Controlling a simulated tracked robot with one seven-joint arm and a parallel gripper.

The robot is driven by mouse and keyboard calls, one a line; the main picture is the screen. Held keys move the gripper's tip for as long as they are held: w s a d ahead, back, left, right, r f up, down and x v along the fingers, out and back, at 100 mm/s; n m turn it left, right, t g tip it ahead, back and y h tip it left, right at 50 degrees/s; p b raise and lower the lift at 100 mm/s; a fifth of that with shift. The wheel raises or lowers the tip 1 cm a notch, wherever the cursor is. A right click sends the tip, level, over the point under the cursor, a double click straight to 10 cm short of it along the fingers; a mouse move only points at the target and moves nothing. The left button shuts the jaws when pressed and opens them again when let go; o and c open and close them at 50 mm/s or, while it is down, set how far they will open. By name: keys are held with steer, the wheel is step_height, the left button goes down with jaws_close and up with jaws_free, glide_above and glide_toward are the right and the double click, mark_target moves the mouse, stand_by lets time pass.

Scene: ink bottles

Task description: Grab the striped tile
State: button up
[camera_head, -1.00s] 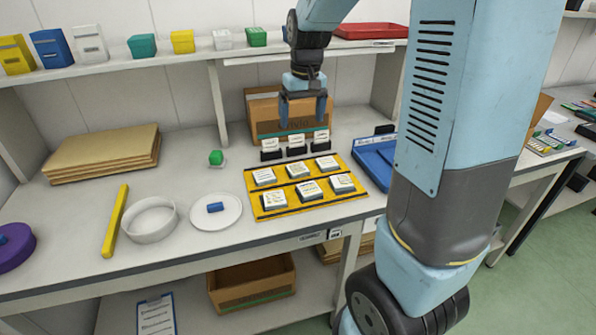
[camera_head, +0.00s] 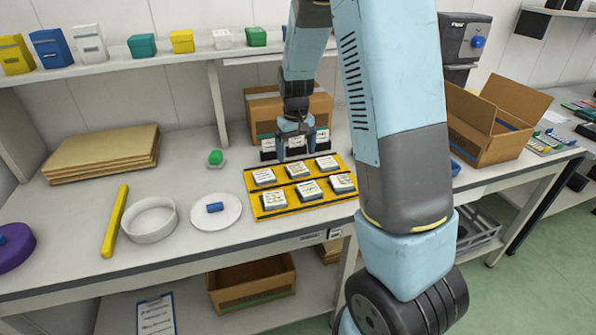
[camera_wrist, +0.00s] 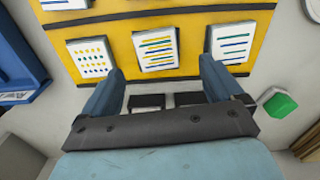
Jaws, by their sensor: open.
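Several white-topped tiles lie in two rows on a yellow board (camera_head: 258,209). In the wrist view, the near row has a dotted tile (camera_wrist: 91,57) at left, a tile with yellow and blue stripes (camera_wrist: 157,48) in the middle, and a tile with green and blue lines (camera_wrist: 232,44) at right. The middle striped tile is in the back row in the head view (camera_head: 298,169). My gripper (camera_head: 296,154) is open and empty, pointing down above the board's back edge. In the wrist view its fingertips (camera_wrist: 162,72) stand either side of the middle tile's near edge, apart from it.
Black holders with white cards (camera_head: 268,148) stand just behind the board, close to my fingers. A cardboard box (camera_head: 262,108) is behind them. A white plate (camera_head: 228,219) with a blue piece and a white dish (camera_head: 150,221) are at left. An open carton (camera_head: 485,140) stands right.

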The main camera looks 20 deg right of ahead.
mark_target(298, 169)
steer(key=shift+s+d+f, duration=0.1)
steer(key=shift+d+f, duration=0.05)
steer(key=shift+f, duration=1.3)
steer(key=shift+s+d+f, duration=0.1)
steer(key=shift+f, duration=1.3)
steer(key=c, duration=1.2)
